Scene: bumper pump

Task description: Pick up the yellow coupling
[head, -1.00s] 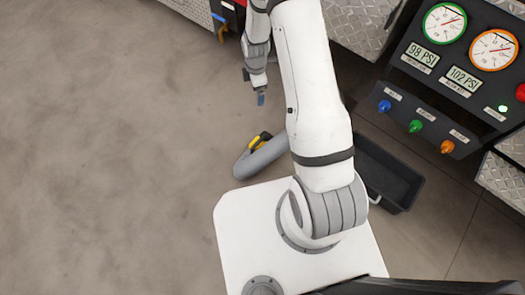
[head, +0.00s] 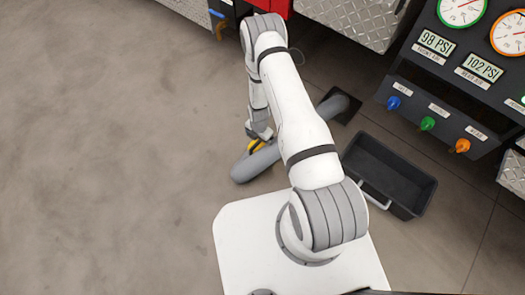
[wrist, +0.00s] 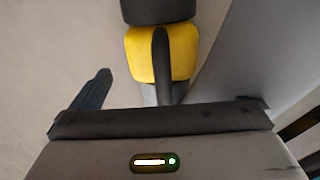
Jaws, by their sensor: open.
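The yellow coupling (head: 257,147) lies beside a thick grey tube on the floor, partly hidden by my gripper (head: 258,138) in the head view. In the wrist view the yellow coupling (wrist: 180,52) is at the top centre, with a dark part joined above it. My gripper (wrist: 132,55) is open and empty.
The grey tube (head: 252,165) runs up right under my arm to a dark square plate (head: 348,110). A black open bin (head: 393,176) stands right of my arm. A gauge panel (head: 455,75) with coloured knobs is at the upper right. The floor on the left is clear.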

